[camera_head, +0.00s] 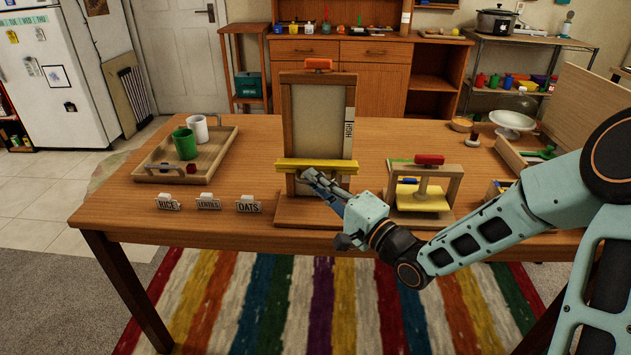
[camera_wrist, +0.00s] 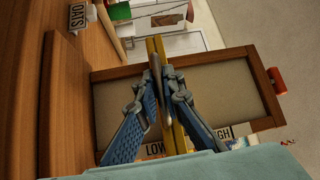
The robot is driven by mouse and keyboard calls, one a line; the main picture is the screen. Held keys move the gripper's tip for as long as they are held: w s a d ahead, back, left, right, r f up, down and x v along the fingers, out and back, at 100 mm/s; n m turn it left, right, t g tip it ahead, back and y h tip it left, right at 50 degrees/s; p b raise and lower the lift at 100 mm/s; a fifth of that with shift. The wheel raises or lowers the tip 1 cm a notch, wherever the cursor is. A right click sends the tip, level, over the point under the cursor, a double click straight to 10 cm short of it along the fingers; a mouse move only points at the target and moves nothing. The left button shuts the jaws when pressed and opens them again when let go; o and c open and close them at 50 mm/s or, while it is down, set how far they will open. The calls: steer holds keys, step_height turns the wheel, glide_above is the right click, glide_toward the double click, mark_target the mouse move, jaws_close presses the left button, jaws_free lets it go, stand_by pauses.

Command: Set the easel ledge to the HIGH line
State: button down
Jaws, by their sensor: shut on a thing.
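The wooden easel (camera_head: 287,115) stands upright on the table, with a grey panel and a red piece on top. Its yellow ledge (camera_head: 330,165) lies level across the lower part, below the HIGH label (camera_head: 349,128). My gripper (camera_head: 311,176) is at the front of the ledge, left of its middle. In the wrist view my gripper (camera_wrist: 158,66) is shut on the yellow ledge (camera_wrist: 170,110); the fingers hide the exact contact. There the ledge crosses beside the LOW label (camera_wrist: 155,149), with the partly hidden HIGH label (camera_wrist: 217,132) further toward the easel's top.
A small wooden press (camera_head: 428,182) with a yellow plate stands just right of the easel. A tray (camera_head: 210,165) with green and white cups is at the left. RICE, LENTILS and OATS signs (camera_head: 248,205) stand near the front edge. A wooden box (camera_head: 520,160) is at the right.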

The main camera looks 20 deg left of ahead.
step_height(320, 180, up, 10)
steer(key=p, duration=0.8)
steer(key=shift+f+p, duration=0.15)
steer(key=shift+p, duration=0.2)
steer(key=c, duration=2.1)
jaws_free()
steer(key=v, duration=1.2)
steer(key=shift+f, duration=0.1)
steer(key=shift+f, duration=0.15)
